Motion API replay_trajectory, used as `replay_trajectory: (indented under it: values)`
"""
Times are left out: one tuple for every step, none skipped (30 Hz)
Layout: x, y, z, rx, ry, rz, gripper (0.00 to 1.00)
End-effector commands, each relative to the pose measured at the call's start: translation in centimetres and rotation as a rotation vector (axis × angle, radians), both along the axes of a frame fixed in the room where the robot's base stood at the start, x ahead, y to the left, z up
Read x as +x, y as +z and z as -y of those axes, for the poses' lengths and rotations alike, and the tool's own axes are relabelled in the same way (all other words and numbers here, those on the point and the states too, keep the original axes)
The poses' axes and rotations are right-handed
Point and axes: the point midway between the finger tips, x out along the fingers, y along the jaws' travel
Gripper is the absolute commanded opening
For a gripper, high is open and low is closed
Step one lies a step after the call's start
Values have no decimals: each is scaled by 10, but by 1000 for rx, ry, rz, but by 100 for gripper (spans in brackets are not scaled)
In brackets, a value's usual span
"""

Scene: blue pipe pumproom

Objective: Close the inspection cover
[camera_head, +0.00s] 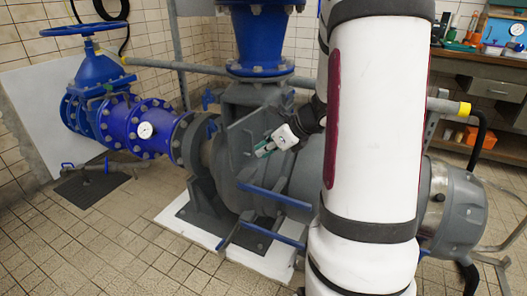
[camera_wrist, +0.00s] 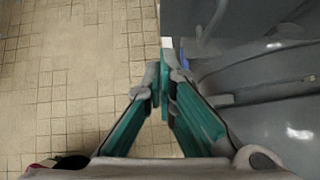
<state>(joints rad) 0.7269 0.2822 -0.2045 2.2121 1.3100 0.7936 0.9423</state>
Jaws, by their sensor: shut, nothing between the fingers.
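The inspection cover (camera_head: 238,143) appears to be the flat grey plate on the front of the grey pump housing. It seems to stand out at an angle, but how far open it is cannot be told. My gripper (camera_head: 260,152) is in front of the plate, at its right part, pointing left and down. In the wrist view the teal fingers of my gripper (camera_wrist: 160,82) meet at the tips, shut with nothing between them. Grey pump surfaces fill the right side there. Whether the fingertips touch the cover cannot be told. My arm hides part of the pump in the head view.
Blue bars (camera_head: 275,196) stick out below the cover. A workbench (camera_head: 485,70) is at the back right. The tiled floor (camera_head: 90,245) at front left is clear.

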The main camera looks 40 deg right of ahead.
Motion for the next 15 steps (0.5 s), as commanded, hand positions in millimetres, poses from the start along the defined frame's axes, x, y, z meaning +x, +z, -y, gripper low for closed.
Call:
replay_trajectory:
  values:
    - [8,-12,-3,1,4,-2,0]
    - [12,-16,-4,0,4,-1,0]
    - [17,-21,-5,0,4,-1,0]
    - [21,-26,-6,0,5,-2,0]
    - [25,-30,-8,0,5,-2,0]
    - [31,-35,-9,0,4,-1,0]
    - [34,-39,-9,-1,5,-1,0]
    - [38,-43,-10,0,6,-1,0]
    - [44,-45,-12,-1,6,0,0]
    - [49,-43,-13,-3,6,1,0]
    - [54,-42,-14,-3,6,1,0]
    - [59,-41,-16,-3,6,1,0]
    - [62,-41,-16,-3,6,1,0]
    - [65,-41,-17,-3,6,1,0]
    - [69,-41,-18,-3,6,0,0]
